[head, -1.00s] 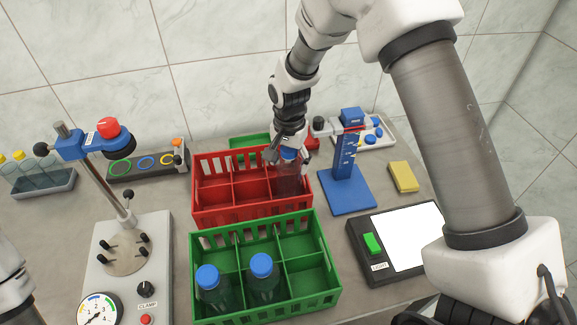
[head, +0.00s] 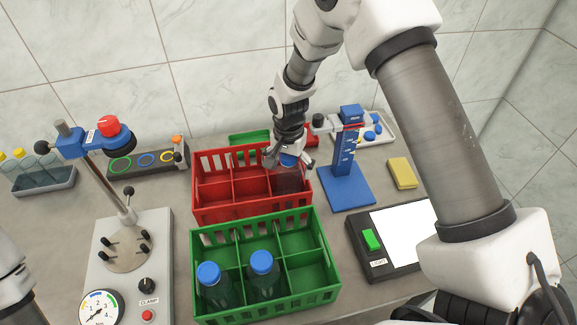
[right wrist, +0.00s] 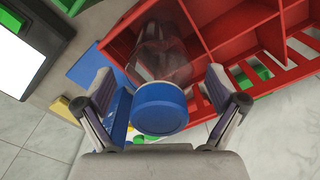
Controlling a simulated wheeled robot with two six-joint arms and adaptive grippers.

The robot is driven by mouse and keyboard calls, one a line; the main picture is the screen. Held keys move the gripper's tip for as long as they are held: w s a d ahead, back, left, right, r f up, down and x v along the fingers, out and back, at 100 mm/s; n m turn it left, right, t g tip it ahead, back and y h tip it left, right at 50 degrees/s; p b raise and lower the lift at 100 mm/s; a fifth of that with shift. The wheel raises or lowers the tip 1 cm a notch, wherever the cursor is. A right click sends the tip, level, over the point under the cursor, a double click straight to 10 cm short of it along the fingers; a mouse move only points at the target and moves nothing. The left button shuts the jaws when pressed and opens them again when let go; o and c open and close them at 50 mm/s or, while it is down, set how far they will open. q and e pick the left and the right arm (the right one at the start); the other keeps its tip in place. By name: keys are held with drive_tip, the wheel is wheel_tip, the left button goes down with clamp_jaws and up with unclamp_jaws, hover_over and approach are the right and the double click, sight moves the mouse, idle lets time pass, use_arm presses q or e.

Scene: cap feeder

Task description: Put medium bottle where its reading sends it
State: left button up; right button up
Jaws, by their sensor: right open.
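In the right wrist view the blue cap (right wrist: 160,108) lies between the two open fingers, apart from both. Two more blue-capped bottles, a left one (head: 209,274) and a right one (head: 262,265), stand in the front of the green crate (head: 267,311). My left gripper is out of view.
A blue height gauge (head: 346,172) stands right of the red crate. A light panel (head: 398,236) lies front right, a yellow block (head: 401,174) behind it. A clamp stand (head: 127,240) with a dial (head: 99,308) is at left. Several green crate compartments are empty.

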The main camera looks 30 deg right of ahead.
drive_tip(key=shift+r, duration=0.5)
wheel_tip(320, 180, up, 11)
drive_tip(key=b, duration=0.2)
drive_tip(key=shift+b, duration=0.4)
